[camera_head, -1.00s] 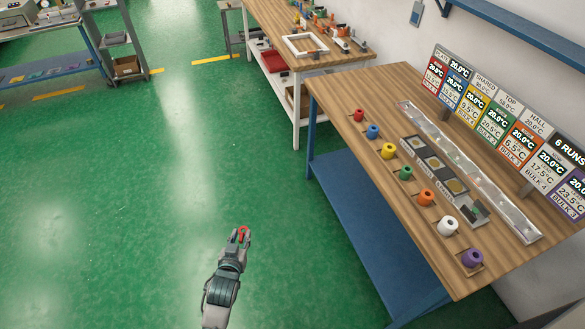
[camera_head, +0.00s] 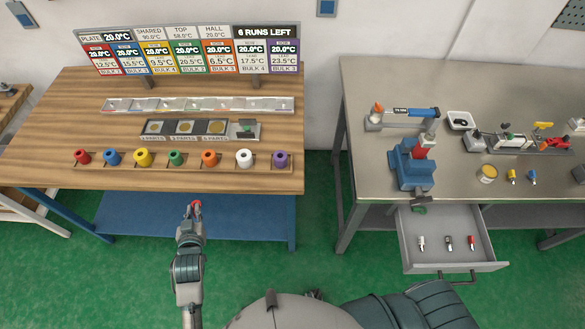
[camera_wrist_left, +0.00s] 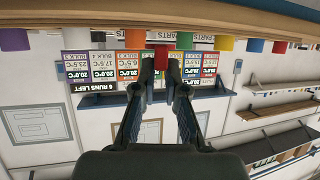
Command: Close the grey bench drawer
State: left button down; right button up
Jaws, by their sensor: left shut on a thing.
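The grey bench drawer (camera_head: 453,261) is pulled open below the grey-topped bench (camera_head: 370,185) at the right of the head view. Three small pieces lie inside it: a white-tipped one (camera_head: 421,243), a dark one (camera_head: 448,242) and a red one (camera_head: 472,243). My left gripper (camera_head: 195,208) is in front of the wooden bench, well left of the drawer. It is shut on a small red piece (camera_wrist_left: 161,56), which shows between the fingertips in the left wrist view. My right gripper is not in view.
A blue vise-like device (camera_head: 412,165) stands at the grey bench's front edge, above the drawer. The wooden bench (camera_head: 60,170) holds a row of coloured cylinders and a sign board (camera_head: 190,48). Green floor (camera_head: 330,260) is clear between the benches.

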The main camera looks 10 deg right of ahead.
aim_at(461, 221)
jog(key=z, duration=2.05)
